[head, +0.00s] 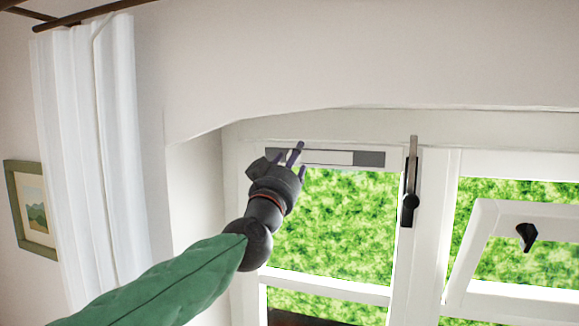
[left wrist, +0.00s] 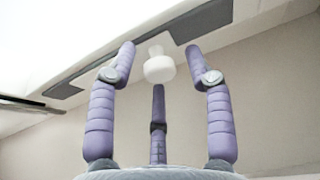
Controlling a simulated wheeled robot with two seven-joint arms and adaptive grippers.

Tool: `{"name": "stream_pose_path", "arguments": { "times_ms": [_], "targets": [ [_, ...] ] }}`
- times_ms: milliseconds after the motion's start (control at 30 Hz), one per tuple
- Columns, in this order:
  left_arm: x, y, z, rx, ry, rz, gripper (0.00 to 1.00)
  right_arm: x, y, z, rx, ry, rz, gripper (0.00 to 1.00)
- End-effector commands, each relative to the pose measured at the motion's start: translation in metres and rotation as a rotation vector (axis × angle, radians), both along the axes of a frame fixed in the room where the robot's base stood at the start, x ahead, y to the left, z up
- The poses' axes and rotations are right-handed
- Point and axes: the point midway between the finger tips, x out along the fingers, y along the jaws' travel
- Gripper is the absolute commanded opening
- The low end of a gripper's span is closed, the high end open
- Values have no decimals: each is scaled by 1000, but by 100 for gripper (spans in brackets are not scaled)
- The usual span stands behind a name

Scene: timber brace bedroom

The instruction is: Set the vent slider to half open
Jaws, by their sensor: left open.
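The vent (head: 335,157) is a narrow strip along the top of the left window frame. It has a dark grey section at each end and a pale section between them. It also runs diagonally across the left wrist view (left wrist: 205,20). A small white slider knob (left wrist: 158,68) sticks out from the strip in the left wrist view. My left gripper (head: 294,152) is open at the left part of the vent. Its purple fingers (left wrist: 158,72) stand around the knob with gaps visible at the sides. In the head view the gripper hides the knob. My right gripper is not in view.
A window handle (head: 410,190) is on the frame right of the vent. A right-hand window sash (head: 482,225) with a black catch (head: 526,236) stands tilted. A white curtain (head: 90,150) and a framed picture (head: 34,208) are at the left.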

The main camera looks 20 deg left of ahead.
Motion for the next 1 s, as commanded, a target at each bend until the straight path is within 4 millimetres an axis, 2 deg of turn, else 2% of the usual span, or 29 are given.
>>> {"name": "stream_pose_path", "arguments": {
  "times_ms": [233, 700, 1000],
  "targets": [
    [-19, 1, -7, -1, 0, -1, 52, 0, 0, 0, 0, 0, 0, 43],
    [-90, 3, -37, 0, -2, -1, 52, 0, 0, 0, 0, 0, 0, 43],
    [-110, 4, -45, 0, -1, 0, 52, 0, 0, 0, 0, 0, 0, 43]
  ]
}}
